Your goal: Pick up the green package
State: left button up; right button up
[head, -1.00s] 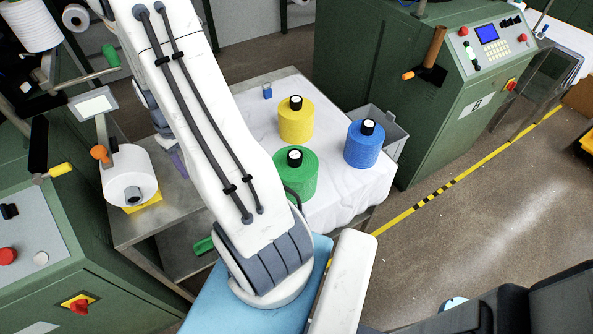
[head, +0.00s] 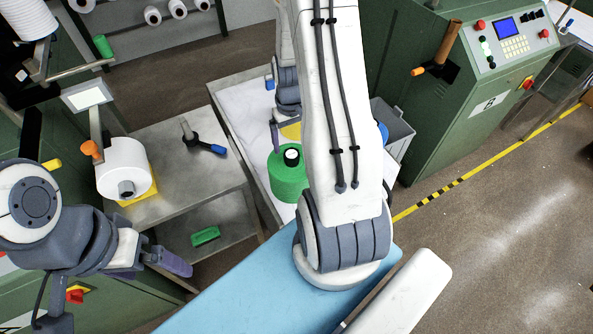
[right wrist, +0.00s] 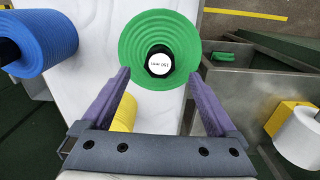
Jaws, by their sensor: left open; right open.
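The green package (head: 284,182) is a green yarn cone with a black tube end and white label. It stands upright on the white-covered table in the head view, partly beside my arm. In the right wrist view the green cone (right wrist: 135,50) is at the top middle, seen from above. My right gripper (right wrist: 159,76) is open and empty, its purple fingertips near the two sides of the cone's near edge; I cannot tell whether they touch it. My right gripper (head: 277,133) is behind the cone in the head view. My left gripper (head: 170,262) is open and empty at lower left.
A yellow cone (right wrist: 124,113) is under my right gripper and a blue cone (right wrist: 45,38) is to its left. A metal side table (head: 205,170) holds a white cone (head: 124,168) and a blue-and-black tool (head: 205,146). Green knitting machines (head: 400,80) flank the area.

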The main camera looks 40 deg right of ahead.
aim_at(292, 153)
jog(key=shift+f, duration=0.6)
notch_tip(292, 153, down, 4)
jog(key=shift+s+r+p, duration=0.1)
jog(key=shift+r+p, duration=0.1)
jog(key=shift+p, duration=1)
jog(key=shift+f, duration=0.75)
grip_shut()
